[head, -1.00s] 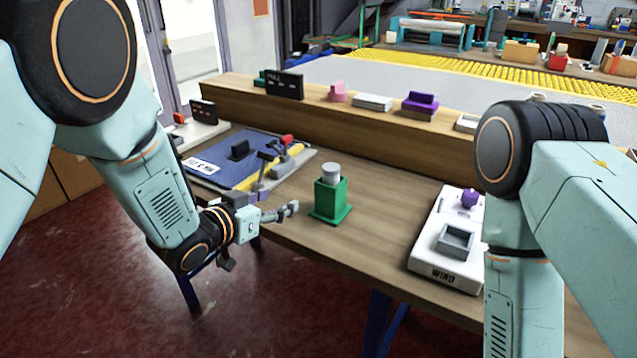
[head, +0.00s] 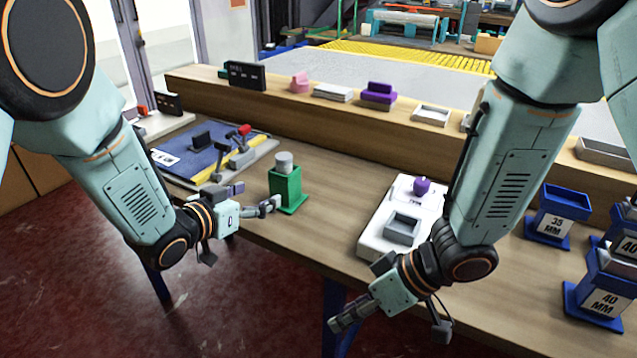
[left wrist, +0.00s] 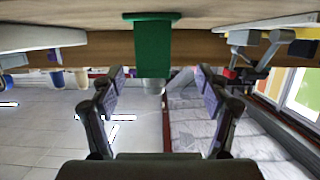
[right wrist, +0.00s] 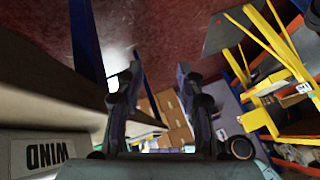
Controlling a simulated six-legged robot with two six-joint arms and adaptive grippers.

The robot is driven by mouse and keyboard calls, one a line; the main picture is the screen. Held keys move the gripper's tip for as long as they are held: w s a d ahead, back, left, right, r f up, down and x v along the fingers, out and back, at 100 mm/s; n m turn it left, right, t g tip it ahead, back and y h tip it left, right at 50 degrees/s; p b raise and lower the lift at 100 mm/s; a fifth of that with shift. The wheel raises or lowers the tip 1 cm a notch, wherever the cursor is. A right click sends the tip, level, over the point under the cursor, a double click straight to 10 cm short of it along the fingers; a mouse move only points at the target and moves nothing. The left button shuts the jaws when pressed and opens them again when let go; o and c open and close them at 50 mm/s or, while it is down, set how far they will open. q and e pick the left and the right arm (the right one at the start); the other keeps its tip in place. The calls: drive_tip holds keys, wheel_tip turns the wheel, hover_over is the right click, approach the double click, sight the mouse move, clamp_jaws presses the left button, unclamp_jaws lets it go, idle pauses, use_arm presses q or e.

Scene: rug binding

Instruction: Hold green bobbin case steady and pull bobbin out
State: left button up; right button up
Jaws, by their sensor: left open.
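The green bobbin case (head: 287,190) stands upright on the wooden table near its front edge. A grey bobbin (head: 284,161) sticks out of its top. My left gripper (head: 270,205) is level with the case, just at its left front side in the head view. In the left wrist view the case (left wrist: 154,48) appears upside down, ahead of and between the open left fingers (left wrist: 160,82), with the bobbin's end (left wrist: 154,87) below it. I cannot tell whether a finger touches it. My right gripper (head: 352,312) is open and empty, in front of the table edge.
A white winder (head: 375,235) marked WIND, with a purple knob (head: 421,187), stands right of the case. A blue mat (head: 215,157) with tools lies to the left. Blue 35 MM and 40 MM holders (head: 557,215) stand at the right. A raised ledge (head: 330,110) runs behind.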

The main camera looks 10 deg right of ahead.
sight(277, 187)
use_arm(q)
drive_tip(key=shift+s+d+r, duration=0.15)
drive_tip(key=shift+d+r, duration=0.05)
drive_tip(key=shift+d, duration=0.85)
drive_tip(key=shift+a+f, duration=0.1)
drive_tip(key=shift+a, duration=0.8)
drive_tip(key=shift+d, duration=0.75)
drive_tip(key=shift+a, duration=0.45)
drive_tip(key=x, duration=0.7)
drive_tip(key=shift+w+d+f, duration=0.1)
drive_tip(key=shift+w+d, duration=0.25)
drive_tip(key=shift+d, duration=0.15)
use_arm(e)
drive_tip(key=w+r+n+t, duration=0.1)
drive_tip(key=w+r+t, duration=0.1)
drive_tip(key=w+r, duration=0.7)
drive_tip(key=w+a+r+n+t+y, duration=0.1)
drive_tip(key=w+r+n+t, duration=0.1)
drive_tip(key=w+r, duration=0.7)
drive_tip(key=w, duration=0.5)
drive_tip(key=shift+w+a, duration=0.25)
drive_tip(key=shift+w, duration=0.1)
